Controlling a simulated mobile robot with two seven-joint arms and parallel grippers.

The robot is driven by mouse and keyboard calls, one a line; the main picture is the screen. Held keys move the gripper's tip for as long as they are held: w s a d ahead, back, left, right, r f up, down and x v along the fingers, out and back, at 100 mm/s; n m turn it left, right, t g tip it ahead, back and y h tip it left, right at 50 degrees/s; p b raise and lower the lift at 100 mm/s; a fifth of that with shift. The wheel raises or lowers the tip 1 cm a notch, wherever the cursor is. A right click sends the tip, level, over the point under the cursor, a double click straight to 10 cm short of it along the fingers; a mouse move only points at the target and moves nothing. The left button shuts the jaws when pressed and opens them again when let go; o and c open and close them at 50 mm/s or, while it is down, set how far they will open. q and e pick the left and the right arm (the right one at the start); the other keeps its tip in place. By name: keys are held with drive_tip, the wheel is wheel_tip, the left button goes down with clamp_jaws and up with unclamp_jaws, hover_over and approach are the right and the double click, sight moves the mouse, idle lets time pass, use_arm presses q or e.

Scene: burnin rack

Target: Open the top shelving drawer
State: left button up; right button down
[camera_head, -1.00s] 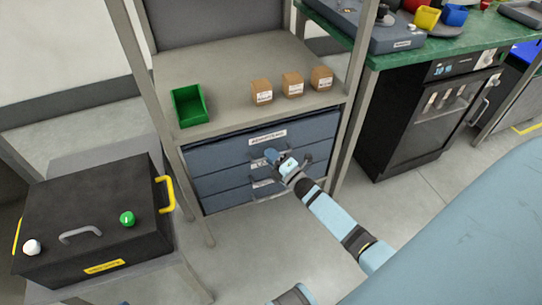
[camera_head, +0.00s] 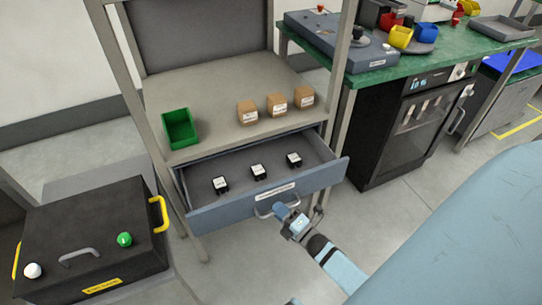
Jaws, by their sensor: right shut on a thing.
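The top shelving drawer (camera_head: 222,212) is pulled well out of the shelving unit, with its blue-grey front facing me. Three small black parts with white tops, such as the middle one (camera_head: 259,172), lie inside it. My right gripper (camera_head: 283,210) is at the drawer's handle (camera_head: 264,208), shut on it at the middle of the front. The lower drawers are hidden behind the open one. My left gripper is not in view.
Three brown boxes (camera_head: 277,104) and a green bin (camera_head: 180,129) stand on the shelf above. A black case (camera_head: 85,240) with a yellow handle stands at left. A black cabinet (camera_head: 405,130) under the green bench (camera_head: 440,55) stands at right.

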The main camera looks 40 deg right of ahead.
use_arm(q)
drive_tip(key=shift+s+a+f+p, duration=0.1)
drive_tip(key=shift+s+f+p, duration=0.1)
drive_tip(key=shift+p, duration=0.2)
use_arm(e)
drive_tip(key=shift+s+a, duration=0.2)
drive_tip(key=shift+s, duration=0.6)
drive_tip(key=shift+s+a, duration=0.2)
drive_tip(key=shift+s, duration=0.6)
drive_tip(key=shift+s+a, duration=0.2)
drive_tip(key=shift+s, duration=0.6)
drive_tip(key=c, duration=1.2)
unclamp_jaws()
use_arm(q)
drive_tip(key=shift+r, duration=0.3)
use_arm(e)
drive_tip(key=shift+s, duration=0.1)
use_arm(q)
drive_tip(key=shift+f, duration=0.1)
use_arm(e)
drive_tip(key=v, duration=1.3)
drive_tip(key=shift+s+d, duration=0.15)
drive_tip(key=shift+s, duration=0.15)
